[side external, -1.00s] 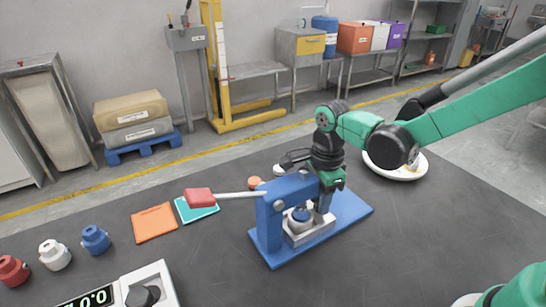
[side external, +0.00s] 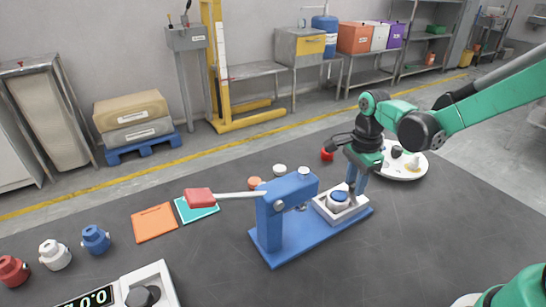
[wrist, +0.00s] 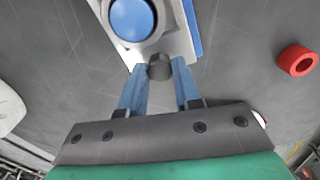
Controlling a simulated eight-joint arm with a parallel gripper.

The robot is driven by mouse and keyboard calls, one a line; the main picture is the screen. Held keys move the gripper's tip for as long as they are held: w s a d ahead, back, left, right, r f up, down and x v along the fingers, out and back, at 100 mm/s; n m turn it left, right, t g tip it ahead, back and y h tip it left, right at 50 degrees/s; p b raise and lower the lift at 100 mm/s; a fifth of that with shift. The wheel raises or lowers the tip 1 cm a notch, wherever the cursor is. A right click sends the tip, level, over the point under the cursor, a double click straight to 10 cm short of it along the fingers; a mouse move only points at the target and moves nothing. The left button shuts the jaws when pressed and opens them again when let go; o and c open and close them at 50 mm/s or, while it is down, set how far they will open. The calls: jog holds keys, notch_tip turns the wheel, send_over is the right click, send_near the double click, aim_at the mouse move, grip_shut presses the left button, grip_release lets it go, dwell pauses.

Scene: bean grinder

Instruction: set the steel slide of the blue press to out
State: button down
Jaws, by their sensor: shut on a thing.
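The blue press (side external: 270,228) stands on its blue base on the dark table, its red-tipped lever pointing left. Its steel slide (side external: 346,214) is a square tray at the right end of the base, clear of the press head. A white piece with a blue top (side external: 340,197) sits in the slide; its blue top (wrist: 134,18) also shows in the wrist view. My gripper (side external: 354,186) is at the slide's far right side. In the wrist view its blue fingers (wrist: 160,76) are shut on the slide's dark knob (wrist: 160,66).
A red ring (side external: 327,154) lies behind the press. A white round plate (side external: 412,174) with small things is right of my gripper. Orange (side external: 153,222) and teal (side external: 200,208) squares lie left. A scale (side external: 125,288) is at front left.

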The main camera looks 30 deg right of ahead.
aim_at(356, 208)
jog(key=c, duration=0.6)
grip_release()
jog(key=shift+d, duration=0.2)
jog(key=shift+r, duration=0.1)
jog(key=shift+r, duration=2.75)
jog(key=s+a+r+n+t, duration=0.2)
jog(key=s+n+t, duration=0.1)
jog(key=n, duration=0.7)
jog(key=s+a+r+n+t, duration=0.2)
jog(key=s+a+n+t, duration=0.1)
jog(key=n, duration=0.7)
jog(key=shift+s+t, duration=0.15)
jog(key=shift+t, duration=0.45)
